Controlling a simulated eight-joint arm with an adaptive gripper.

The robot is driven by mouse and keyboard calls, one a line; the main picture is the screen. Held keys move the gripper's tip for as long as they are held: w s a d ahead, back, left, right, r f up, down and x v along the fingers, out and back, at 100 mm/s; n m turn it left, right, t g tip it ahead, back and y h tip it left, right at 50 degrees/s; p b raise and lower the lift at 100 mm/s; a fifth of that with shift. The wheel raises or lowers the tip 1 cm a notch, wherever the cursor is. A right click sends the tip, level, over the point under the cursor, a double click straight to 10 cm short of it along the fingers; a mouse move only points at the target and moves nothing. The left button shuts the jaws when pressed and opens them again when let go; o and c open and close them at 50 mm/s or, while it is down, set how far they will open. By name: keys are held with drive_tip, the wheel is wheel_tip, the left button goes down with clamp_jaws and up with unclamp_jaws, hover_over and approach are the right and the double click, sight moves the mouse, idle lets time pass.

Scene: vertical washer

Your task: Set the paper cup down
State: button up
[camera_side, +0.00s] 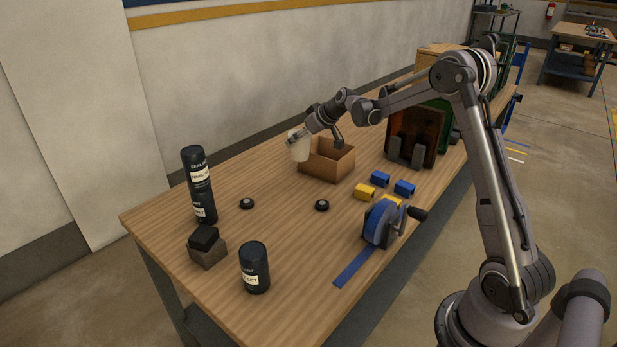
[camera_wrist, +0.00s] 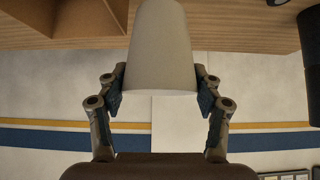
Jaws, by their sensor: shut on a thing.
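A white paper cup (camera_side: 299,147) is held above the wooden table, just left of an open cardboard box. My gripper (camera_side: 300,136) is shut on it, and the cup looks slightly tilted in the side view. In the wrist view the cup (camera_wrist: 160,45) fills the space between the two fingers of my gripper (camera_wrist: 160,88), which press on its sides. The cup appears clear of the table, though its exact height is hard to tell.
The open cardboard box (camera_side: 328,163) stands right beside the cup. Stacked black cans (camera_side: 198,185), a black can (camera_side: 254,268), a small block (camera_side: 207,247), black rings (camera_side: 322,205), yellow and blue blocks (camera_side: 379,179) and a blue tape dispenser (camera_side: 380,222) are on the table (camera_side: 290,240). Bare wood lies between them.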

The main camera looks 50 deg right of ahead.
drive_tip(key=shift+w+a+f, duration=1)
drive_tip(key=shift+w+f, duration=0.05)
drive_tip(key=shift+f, duration=0.5)
drive_tip(key=shift+w+a+f, duration=1)
drive_tip(key=shift+f, duration=0.5)
drive_tip(key=shift+w+a+f, duration=1)
drive_tip(key=shift+w+f, duration=0.05)
drive_tip(key=shift+f, duration=0.5)
drive_tip(key=shift+f, duration=0.15)
drive_tip(key=o, duration=0.7)
drive_tip(key=shift+o, duration=0.2)
